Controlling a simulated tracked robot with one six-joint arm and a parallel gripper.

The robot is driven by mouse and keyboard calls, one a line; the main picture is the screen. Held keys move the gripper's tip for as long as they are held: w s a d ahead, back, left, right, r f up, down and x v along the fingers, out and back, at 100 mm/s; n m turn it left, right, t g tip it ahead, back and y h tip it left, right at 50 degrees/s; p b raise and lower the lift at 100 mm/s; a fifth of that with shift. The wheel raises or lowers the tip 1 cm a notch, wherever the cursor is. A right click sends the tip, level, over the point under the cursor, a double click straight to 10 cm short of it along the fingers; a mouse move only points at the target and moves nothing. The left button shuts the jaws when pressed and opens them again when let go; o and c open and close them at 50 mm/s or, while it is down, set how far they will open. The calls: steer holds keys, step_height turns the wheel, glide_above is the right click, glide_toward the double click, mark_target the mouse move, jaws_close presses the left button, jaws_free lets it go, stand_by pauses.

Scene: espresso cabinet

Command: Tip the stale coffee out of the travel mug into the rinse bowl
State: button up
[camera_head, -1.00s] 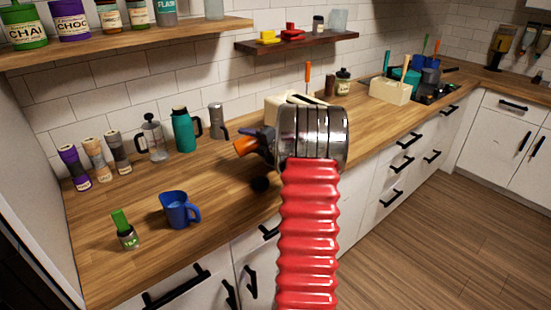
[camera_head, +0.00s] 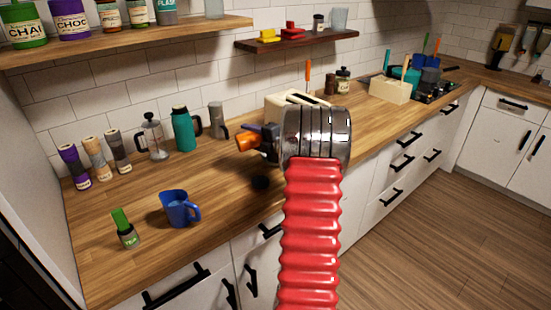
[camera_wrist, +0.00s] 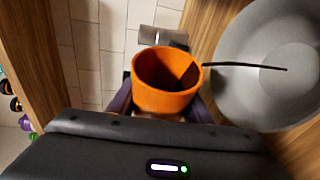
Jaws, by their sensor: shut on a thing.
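My gripper (camera_wrist: 160,115) is shut on the orange travel mug (camera_wrist: 165,80); its purple fingers sit on both sides of the mug. In the head view the mug (camera_head: 245,141) lies tilted well over, above the counter, left of my silver wrist. The grey rinse bowl (camera_wrist: 229,45) is at the right of the wrist view, beside the mug. A thin dark streak (camera_wrist: 245,67) runs from the mug's rim across the bowl, looking like pouring coffee. The mug's inside shows orange, with its deepest part in shade. The bowl is not clearly visible in the head view.
A French press (camera_head: 153,138), a teal flask (camera_head: 183,130) and a cream toaster (camera_head: 285,101) stand behind.

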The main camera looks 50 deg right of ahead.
steer(key=shift+s+d+r+m+t+p, duration=0.1)
steer(key=shift+d+r+m+t+p, duration=0.1)
steer(key=shift+r+m+t+p, duration=0.45)
stand_by(1.2)
steer(key=shift+m+g, duration=0.25)
steer(key=n, duration=0.1)
steer(key=a+f+n+g, duration=0.1)
steer(key=n, duration=0.1)
steer(key=w+a+f+n+g, duration=0.1)
steer(key=shift+f+h, duration=0.25)
steer(key=shift+h, duration=0.15)
steer(key=shift+r+n+b, duration=0.1)
steer(key=shift+n+b, duration=0.2)
